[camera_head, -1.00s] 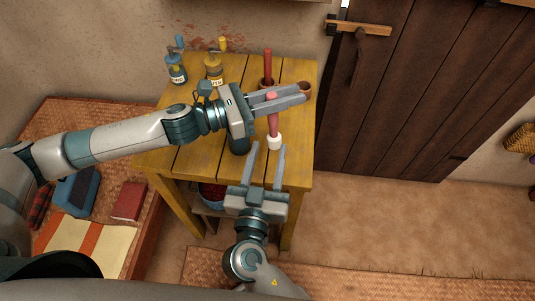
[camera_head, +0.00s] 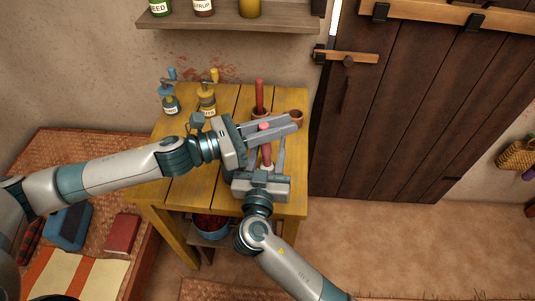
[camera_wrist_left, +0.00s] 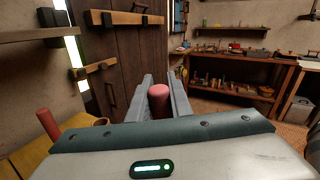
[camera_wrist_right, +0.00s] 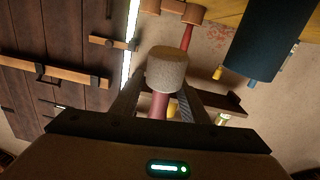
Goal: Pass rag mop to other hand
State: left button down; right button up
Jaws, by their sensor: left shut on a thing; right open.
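The rag mop (camera_head: 266,153) has a red handle and a white head, and it hangs over the yellow table. My left gripper (camera_head: 293,122) is shut on its red handle; the handle's end shows between the fingers in the left wrist view (camera_wrist_left: 159,100). My right gripper (camera_head: 268,148) is open just below the left one, with its fingers on either side of the mop. In the right wrist view, the mop's white head (camera_wrist_right: 167,68) and part of the red shaft show between the fingers. Whether they touch it I cannot tell.
On the yellow table (camera_head: 178,193) stand a blue grinder (camera_head: 170,103), a yellow grinder (camera_head: 208,103), another red handle (camera_head: 259,95) in a brown pot and a smaller brown pot (camera_head: 296,117). A shelf (camera_head: 235,25) is above. The floor right of the table is clear.

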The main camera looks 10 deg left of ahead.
jog(key=shift+w, duration=0.15)
grip_shut()
pick_arm(q)
jog(key=c, duration=1.5)
grip_release()
jog(key=shift+c, duration=0.2)
jog(key=shift+a, duration=0.15)
jog(key=v, duration=1.1)
jog(key=shift+s+a, duration=0.2)
jog(key=shift+a, duration=0.15)
